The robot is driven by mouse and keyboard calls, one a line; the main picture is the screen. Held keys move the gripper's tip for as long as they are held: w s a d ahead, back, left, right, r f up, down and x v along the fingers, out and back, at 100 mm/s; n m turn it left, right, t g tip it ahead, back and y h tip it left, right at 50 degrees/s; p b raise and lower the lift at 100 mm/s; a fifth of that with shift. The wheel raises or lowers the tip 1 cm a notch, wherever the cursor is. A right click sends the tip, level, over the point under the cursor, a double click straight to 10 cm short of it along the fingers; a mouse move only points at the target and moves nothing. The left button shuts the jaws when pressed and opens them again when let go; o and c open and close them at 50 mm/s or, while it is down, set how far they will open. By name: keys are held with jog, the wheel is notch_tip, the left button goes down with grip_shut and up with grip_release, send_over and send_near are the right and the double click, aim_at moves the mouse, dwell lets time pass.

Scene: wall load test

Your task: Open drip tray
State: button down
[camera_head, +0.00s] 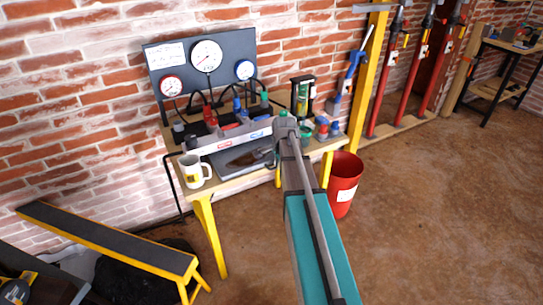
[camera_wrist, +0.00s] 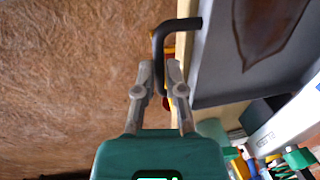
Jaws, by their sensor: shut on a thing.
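The drip tray is a shallow grey tray with a dark stain on its floor; it fills the upper right of the wrist view (camera_wrist: 216,65). In the head view the tray (camera_head: 232,160) lies on the workbench under the gauge panel, its right end hidden behind my arm. A black bent handle (camera_wrist: 178,25) sticks out from the tray's edge. My gripper (camera_wrist: 160,88) is shut on this handle, its two fingers on either side of the bar. In the head view my arm hides the fingertips.
The wooden workbench (camera_head: 200,195) has yellow legs and stands against a brick wall. A white mug (camera_head: 193,172) stands at its left front corner. A gauge panel (camera_head: 180,60) rises behind. A red bucket (camera_head: 344,180) stands on the floor at right. The brown floor in front is open.

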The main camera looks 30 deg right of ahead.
jog(key=s, duration=0.5)
jog(key=shift+s+d, duration=0.1)
jog(key=shift+s, duration=0.05)
jog(key=c, duration=0.7)
grip_release()
